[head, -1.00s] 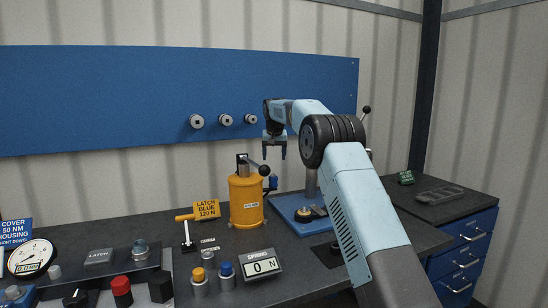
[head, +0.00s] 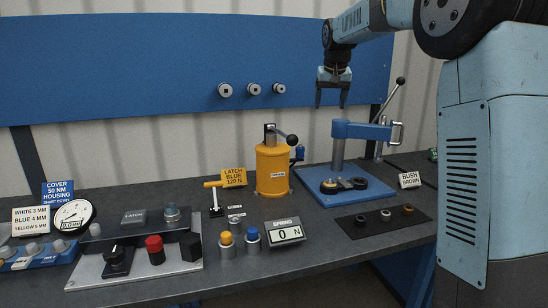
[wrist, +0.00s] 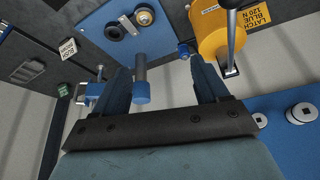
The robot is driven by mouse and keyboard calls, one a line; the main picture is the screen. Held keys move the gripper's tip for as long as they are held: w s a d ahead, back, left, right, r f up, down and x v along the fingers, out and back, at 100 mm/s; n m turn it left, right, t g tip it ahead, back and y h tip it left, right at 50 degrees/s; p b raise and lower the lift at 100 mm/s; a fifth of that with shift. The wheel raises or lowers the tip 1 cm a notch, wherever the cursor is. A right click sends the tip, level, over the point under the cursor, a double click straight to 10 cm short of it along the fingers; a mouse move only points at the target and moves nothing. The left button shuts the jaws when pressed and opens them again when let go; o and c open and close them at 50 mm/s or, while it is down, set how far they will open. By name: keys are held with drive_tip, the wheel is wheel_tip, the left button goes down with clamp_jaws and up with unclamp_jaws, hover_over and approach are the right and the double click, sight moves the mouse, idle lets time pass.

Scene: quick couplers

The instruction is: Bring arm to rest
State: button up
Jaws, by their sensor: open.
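My gripper (head: 333,88) hangs from my light-blue arm in the upper right of the head view. Its jaws point down, are open and hold nothing. It is in the air in front of the blue wall panel (head: 150,70), above the bench and clear of everything on it. In the wrist view my gripper (wrist: 165,85) shows both fingers spread apart, with a blue press post seen beyond the gap.
Below stand a yellow pump-like unit (head: 273,168) and a blue press (head: 338,150) with a raised lever. Switches, gauges and a display (head: 285,233) reading 0 N cover the bench's left and middle. A dark tray (head: 375,228) with small bushes lies right.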

drive_tip(key=s+d+r, duration=0.1)
drive_tip(key=s+d, duration=0.1)
drive_tip(key=s, duration=1)
drive_tip(key=s+d+f, duration=0.1)
drive_tip(key=s+f, duration=0.3)
drive_tip(key=s, duration=0.6)
drive_tip(key=s+d+f, duration=0.1)
drive_tip(key=s+f, duration=0.4)
drive_tip(key=s, duration=0.6)
drive_tip(key=s+d+f, duration=0.1)
drive_tip(key=s+f, duration=0.3)
drive_tip(key=s, duration=0.7)
drive_tip(key=shift+d+f+t, duration=0.35)
drive_tip(key=shift+t, duration=0.05)
